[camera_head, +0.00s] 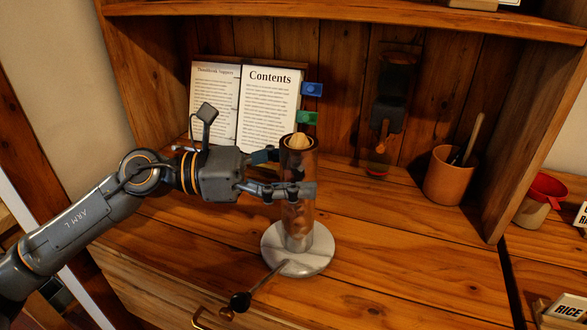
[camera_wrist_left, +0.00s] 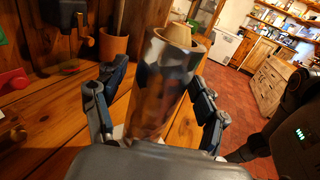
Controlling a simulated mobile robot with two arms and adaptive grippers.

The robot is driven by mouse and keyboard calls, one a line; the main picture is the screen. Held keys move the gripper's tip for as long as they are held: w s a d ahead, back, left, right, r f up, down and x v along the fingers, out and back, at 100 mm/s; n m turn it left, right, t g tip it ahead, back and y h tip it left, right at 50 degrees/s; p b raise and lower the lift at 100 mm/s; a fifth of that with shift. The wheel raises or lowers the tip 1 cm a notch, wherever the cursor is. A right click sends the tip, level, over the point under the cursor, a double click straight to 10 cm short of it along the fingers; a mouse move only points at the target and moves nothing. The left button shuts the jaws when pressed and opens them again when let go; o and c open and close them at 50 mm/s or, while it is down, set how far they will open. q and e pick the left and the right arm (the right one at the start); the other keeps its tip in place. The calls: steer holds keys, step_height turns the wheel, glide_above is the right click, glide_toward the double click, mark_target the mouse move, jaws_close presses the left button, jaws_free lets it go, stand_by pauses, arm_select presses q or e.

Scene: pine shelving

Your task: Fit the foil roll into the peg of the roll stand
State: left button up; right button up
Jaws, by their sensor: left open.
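The foil roll (camera_head: 298,205) is a shiny, brownish-reflecting tube standing upright around the peg of the roll stand. The peg's rounded wooden tip (camera_head: 299,141) shows in the roll's top opening. The stand's round pale marble base (camera_head: 322,258) is below, and the roll's lower end is at or close to it; I cannot tell whether they touch. My left gripper (camera_head: 290,172) is open, with its fingers on either side of the roll's upper half. The left wrist view shows the roll (camera_wrist_left: 160,88) between the spread fingers (camera_wrist_left: 150,105). My right gripper is not in view.
A thin rod with a dark knob (camera_head: 240,301) extends forward from the base. An open book (camera_head: 268,105) stands behind. A clay pot (camera_head: 449,178) with utensils is at right, beyond a dark dispenser (camera_head: 391,95).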

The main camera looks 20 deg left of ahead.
arm_select(q)
steer(key=v, duration=0.8)
stand_by(0.4)
steer(key=shift+r, duration=0.1)
stand_by(0.4)
